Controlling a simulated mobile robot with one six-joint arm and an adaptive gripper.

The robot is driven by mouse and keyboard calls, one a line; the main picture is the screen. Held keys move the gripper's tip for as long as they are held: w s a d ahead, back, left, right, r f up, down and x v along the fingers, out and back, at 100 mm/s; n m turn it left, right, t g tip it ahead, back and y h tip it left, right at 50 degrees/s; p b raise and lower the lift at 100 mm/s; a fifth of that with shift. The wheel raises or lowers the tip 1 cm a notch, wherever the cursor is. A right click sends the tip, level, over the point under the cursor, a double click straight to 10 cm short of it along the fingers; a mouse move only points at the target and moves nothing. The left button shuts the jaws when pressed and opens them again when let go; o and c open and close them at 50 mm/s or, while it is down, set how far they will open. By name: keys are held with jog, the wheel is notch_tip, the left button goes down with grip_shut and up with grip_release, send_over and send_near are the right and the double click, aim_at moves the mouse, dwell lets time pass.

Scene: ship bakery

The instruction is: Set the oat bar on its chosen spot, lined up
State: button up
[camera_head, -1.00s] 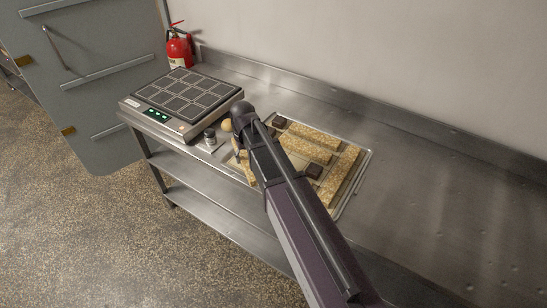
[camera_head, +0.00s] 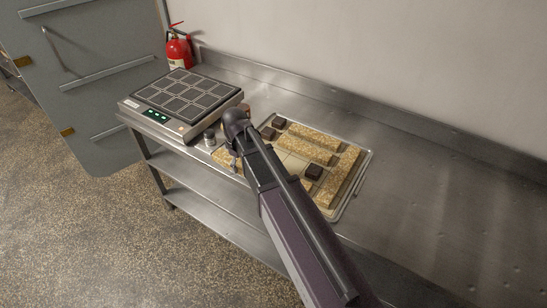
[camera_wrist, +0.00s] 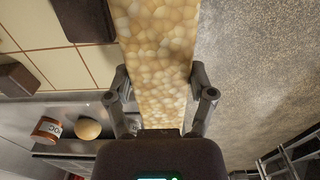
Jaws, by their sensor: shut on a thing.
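My gripper (camera_wrist: 160,98) is shut on an oat bar (camera_wrist: 155,45), a long golden bar with a grainy surface. In the wrist view the bar runs up the picture from between the fingers, and its far end is out of frame. In the head view a tan piece, likely this bar (camera_head: 223,156), shows at the tray's front left, partly hidden by my arm. The tray (camera_head: 366,165) has a cream floor with brown grid lines (camera_wrist: 45,65) and holds other oat bars, one at the back (camera_head: 312,147) and one at the right (camera_head: 345,172). I cannot tell whether the held bar touches the tray.
Dark brown blocks (camera_head: 313,172) sit on the tray, one close beside the held bar in the wrist view (camera_wrist: 85,20). A labelled jar (camera_wrist: 47,129) and a round tan ball (camera_wrist: 88,128) stand nearby. A flat panelled device (camera_head: 150,117) is at left. The counter's right is clear.

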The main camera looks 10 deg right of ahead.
jog(key=w+d, duration=0.2)
jog(key=d, duration=0.2)
jog(key=w+d+f+b, duration=0.1)
jog(key=w+d, duration=0.2)
jog(key=d, duration=0.1)
jog(key=w+d, duration=0.2)
jog(key=d, duration=0.2)
jog(key=shift+w+d+f, duration=0.2)
jog(key=shift+w+d, duration=0.05)
jog(key=shift+w, duration=0.1)
jog(key=shift+w+d, duration=0.3)
jog(key=shift+d, duration=0.1)
jog(key=shift+w+d+f+b, duration=0.1)
jog(key=shift+d+f+b, duration=0.1)
jog(key=shift+f+b, duration=1.65)
jog(key=shift+b, duration=0.2)
jog(key=shift+f, duration=0.1)
jog(key=o, duration=1.2)
jog(key=shift+o, duration=0.2)
